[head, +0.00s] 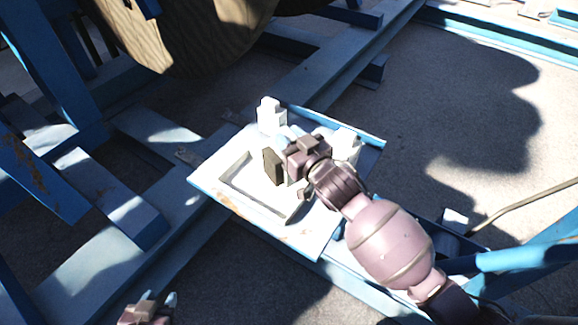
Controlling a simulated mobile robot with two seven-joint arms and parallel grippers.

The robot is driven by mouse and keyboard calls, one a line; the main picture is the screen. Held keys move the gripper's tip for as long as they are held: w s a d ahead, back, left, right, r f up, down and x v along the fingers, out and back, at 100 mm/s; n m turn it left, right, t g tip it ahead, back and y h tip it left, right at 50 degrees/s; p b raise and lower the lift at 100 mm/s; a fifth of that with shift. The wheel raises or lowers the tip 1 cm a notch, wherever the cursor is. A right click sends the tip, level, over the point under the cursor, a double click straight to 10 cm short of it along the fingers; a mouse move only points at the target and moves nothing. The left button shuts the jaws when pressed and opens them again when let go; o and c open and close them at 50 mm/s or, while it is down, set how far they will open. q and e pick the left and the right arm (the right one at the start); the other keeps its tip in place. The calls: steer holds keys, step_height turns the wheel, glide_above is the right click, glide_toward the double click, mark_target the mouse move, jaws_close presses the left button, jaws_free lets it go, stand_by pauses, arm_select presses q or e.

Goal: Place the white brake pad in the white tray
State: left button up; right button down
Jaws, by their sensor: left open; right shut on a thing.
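The white tray (222,192) is a pale, flat platform with a dark-edged square outline on its near side. My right gripper (287,133) reaches over it from the lower right, shut on a pale thing that looks like the white brake pad. Its fingers and body mostly hide that thing, so I cannot tell whether it touches the tray. A white stepped block (270,117) stands at the tray's far edge, just beyond the fingertips. My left gripper (160,298) is open at the bottom left, away from the tray, and only partly in view.
Another white block (347,143) stands right of my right gripper. A large wooden reel (185,35) hangs behind. Blue steel beams (335,65) surround the tray. The concrete floor at the right is mostly clear.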

steer(key=shift+f+b, duration=1)
steer(key=shift+f, duration=3.55)
steer(key=c, duration=0.8)
jaws_free()
steer(key=shift+f, duration=0.1)
steer(key=shift+s+d+r, duration=0.1)
steer(key=shift+s+r, duration=0.05)
steer(key=shift+r, duration=0.05)
steer(key=p+v, duration=0.1)
steer(key=v, duration=1)
steer(key=shift+s, duration=0.4)
steer(key=shift+d+f, duration=0.1)
steer(key=shift+d, duration=0.05)
steer(key=s+d+f+m+g+h, duration=0.2)
steer(key=s+d+f+h, duration=0.2)
steer(key=s+d+f, duration=0.2)
steer(key=s+d+f+m+g+h, duration=0.2)
steer(key=s+d+f+h, duration=0.3)
steer(key=s+d, duration=0.6)
steer(key=shift+s+d+f+m+h, duration=0.35)
steer(key=shift+d+f+m, duration=0.25)
steer(key=shift+d+f, duration=0.15)
